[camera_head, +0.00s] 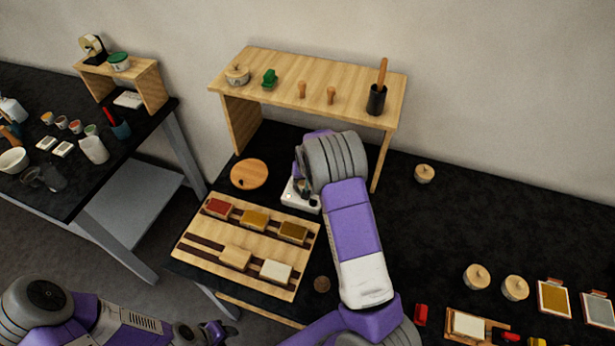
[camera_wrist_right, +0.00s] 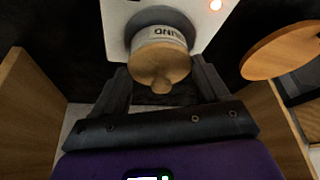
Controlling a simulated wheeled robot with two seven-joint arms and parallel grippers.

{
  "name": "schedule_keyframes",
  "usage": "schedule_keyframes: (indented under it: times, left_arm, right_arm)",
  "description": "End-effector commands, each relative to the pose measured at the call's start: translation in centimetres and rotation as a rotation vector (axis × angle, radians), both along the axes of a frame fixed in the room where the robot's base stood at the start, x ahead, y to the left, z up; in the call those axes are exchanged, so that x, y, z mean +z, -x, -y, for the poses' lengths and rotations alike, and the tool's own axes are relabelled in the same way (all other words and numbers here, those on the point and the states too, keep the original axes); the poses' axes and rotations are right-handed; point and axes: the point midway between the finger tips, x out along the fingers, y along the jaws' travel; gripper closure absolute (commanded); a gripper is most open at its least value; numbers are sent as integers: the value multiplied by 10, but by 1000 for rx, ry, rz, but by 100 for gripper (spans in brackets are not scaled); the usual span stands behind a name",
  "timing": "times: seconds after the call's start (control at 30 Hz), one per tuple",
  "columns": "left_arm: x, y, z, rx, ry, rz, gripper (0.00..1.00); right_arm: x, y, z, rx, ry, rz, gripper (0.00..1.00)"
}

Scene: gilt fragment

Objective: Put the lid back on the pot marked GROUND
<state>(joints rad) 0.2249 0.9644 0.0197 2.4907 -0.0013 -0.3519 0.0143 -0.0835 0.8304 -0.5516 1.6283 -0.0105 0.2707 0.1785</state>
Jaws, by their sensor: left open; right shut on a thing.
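The pot marked GROUND (camera_wrist_right: 160,33) is white, with only the end of its lettering showing in the right wrist view. It stands on a white device (camera_wrist_right: 112,22) with a lit orange spot. A pale wooden lid (camera_wrist_right: 158,64) with a knob is at the pot's mouth; I cannot tell whether it is fully seated. My right gripper (camera_wrist_right: 161,76) is shut on the lid, one dark finger on each side. In the head view my right arm mostly hides the pot and gripper; the white device (camera_head: 292,197) shows partly. My left gripper (camera_head: 212,331) is open and empty at the bottom.
A wooden shelf (camera_head: 330,70) stands behind, with a lidded pot (camera_head: 237,76) on it. A rack (camera_head: 205,262) of coloured blocks lies in front, with a round wooden board (camera_head: 249,174) behind it. Several round wooden-topped items (camera_head: 477,277) sit on the right, where black table is partly clear.

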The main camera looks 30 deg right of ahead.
Motion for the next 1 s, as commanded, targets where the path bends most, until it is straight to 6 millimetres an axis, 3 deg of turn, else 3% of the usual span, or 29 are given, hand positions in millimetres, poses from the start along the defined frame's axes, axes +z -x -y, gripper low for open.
schedule_keyframes:
  times: [0.9, 0.93, 1.0]
  left_arm:
    - [-3, 0, 0, 0, 0, 0, 57]
    - [-3, 0, 0, 0, 0, 0, 57]
    - [-3, 0, 0, 0, 0, 0, 57]
  right_arm:
    - [0, 0, 0, 0, 0, 0, 54]
    - [0, 0, 0, 0, 0, 0, 24]
    - [0, 0, 0, 0, 0, 0, 13]
